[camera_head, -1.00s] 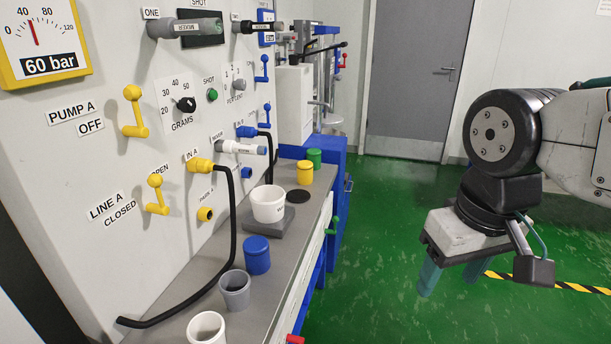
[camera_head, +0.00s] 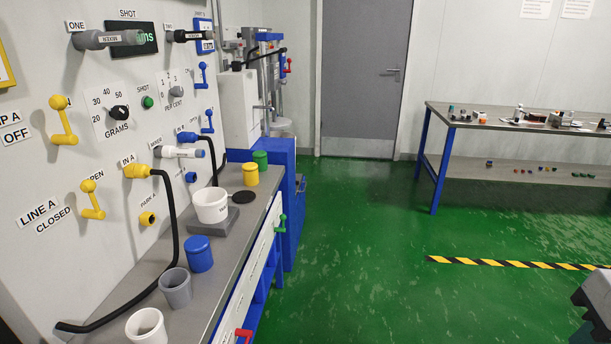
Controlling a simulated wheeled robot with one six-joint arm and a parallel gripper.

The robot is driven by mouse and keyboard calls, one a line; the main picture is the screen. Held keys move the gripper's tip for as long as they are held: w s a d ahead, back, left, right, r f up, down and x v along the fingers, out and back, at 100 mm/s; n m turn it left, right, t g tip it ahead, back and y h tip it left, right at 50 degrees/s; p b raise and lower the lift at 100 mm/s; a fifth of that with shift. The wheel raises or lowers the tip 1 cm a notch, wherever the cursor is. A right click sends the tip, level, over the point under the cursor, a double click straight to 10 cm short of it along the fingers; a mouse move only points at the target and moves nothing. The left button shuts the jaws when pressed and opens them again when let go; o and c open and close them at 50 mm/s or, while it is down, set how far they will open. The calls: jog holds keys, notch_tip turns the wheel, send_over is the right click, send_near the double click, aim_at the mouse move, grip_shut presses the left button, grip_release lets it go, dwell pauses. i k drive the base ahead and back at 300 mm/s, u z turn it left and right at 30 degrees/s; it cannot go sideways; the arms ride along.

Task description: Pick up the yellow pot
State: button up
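The yellow pot (camera_head: 250,175) stands upright on the grey bench top, toward its far end. It is a small lidded cylinder, just in front of a green pot (camera_head: 260,159). A flat black disc (camera_head: 244,197) lies on the bench in front of it. My gripper's fingers are out of view. Only a dark part of my arm shows at the lower right edge, well away from the bench.
A white cup (camera_head: 211,206) stands on a grey scale (camera_head: 207,226). A blue pot (camera_head: 199,254), a grey cup (camera_head: 176,288) and a white cup (camera_head: 147,326) line the near bench. A black hose (camera_head: 172,221) hangs from the panel. Green floor (camera_head: 350,250) is clear.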

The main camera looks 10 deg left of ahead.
aim_at(250, 173)
jog(key=z, duration=0.55)
jog(key=i, duration=2.55)
jog(key=u, duration=1.05)
jog(key=i, duration=0.8)
jog(key=u, duration=1.2)
jog(key=i, duration=0.3)
jog(key=u, duration=0.25)
